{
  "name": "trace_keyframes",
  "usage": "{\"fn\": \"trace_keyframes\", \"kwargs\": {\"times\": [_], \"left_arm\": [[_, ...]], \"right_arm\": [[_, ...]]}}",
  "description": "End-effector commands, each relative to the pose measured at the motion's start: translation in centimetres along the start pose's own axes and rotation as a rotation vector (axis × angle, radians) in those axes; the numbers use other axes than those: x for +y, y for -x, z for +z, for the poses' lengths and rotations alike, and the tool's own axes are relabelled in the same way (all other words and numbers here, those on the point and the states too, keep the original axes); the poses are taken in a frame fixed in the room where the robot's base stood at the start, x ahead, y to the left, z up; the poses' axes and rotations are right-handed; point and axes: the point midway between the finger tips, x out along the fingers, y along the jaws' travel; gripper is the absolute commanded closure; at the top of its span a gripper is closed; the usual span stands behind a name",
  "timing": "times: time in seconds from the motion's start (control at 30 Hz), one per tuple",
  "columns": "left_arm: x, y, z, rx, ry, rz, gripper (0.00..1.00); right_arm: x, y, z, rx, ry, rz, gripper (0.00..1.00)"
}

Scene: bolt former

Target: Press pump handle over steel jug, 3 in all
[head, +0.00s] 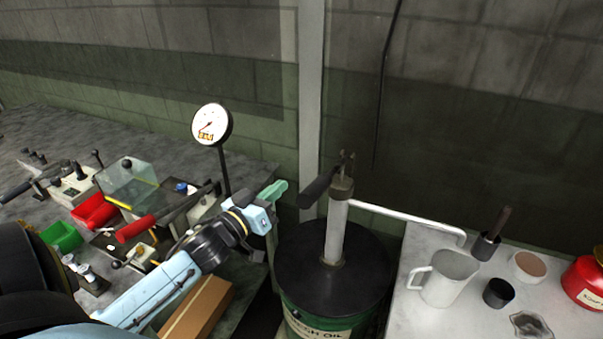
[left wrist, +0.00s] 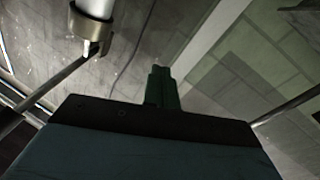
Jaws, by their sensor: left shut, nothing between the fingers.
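The hand pump (head: 337,225) stands upright on the dark lid of a green oil drum (head: 330,318). Its black-gripped pump handle (head: 318,188) points down to the left from the pump head. The white spout runs right and bends down close to the steel jug (head: 448,277), which stands on the pale table. My left gripper (head: 278,190) is shut and empty, left of the pump and apart from the handle. In the left wrist view its green fingers (left wrist: 162,88) are together, with the pump head (left wrist: 92,28) at upper left. My right gripper is out of view.
A gauge (head: 211,124) on a post stands behind my left arm. The left bench holds a red bin (head: 95,211), a green bin (head: 62,236) and a red-handled lever (head: 136,229). A dark cup (head: 497,293), a bowl (head: 528,266) and a red can (head: 588,280) stand right of the jug.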

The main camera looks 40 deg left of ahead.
Motion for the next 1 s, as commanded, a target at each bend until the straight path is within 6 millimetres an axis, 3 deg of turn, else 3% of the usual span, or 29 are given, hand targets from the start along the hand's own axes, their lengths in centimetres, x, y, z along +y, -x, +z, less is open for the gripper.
{"fn": "trace_keyframes", "kwargs": {"times": [0.03,0.1,0.2,0.33,0.6,1.0], "left_arm": [[0.7,-0.6,-3.0,0.07,0.019,0.1,1.0],[2.2,-0.7,-6.6,0.139,0.06,0.263,1.0],[4.6,0.0,-10.7,0.169,0.105,0.512,1.0],[7.3,2.2,-14.2,0.088,0.139,0.819,1.0],[9.3,6.9,-16.3,-0.236,0.144,1.164,1.0],[9.4,8.0,-16.4,-0.33,0.145,1.214,1.0]], "right_arm": [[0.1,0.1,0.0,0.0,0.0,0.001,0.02],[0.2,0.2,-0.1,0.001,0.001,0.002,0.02],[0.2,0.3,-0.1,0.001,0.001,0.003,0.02],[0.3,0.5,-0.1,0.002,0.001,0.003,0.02],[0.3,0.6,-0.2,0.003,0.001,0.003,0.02],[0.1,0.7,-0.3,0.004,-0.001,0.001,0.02]]}}
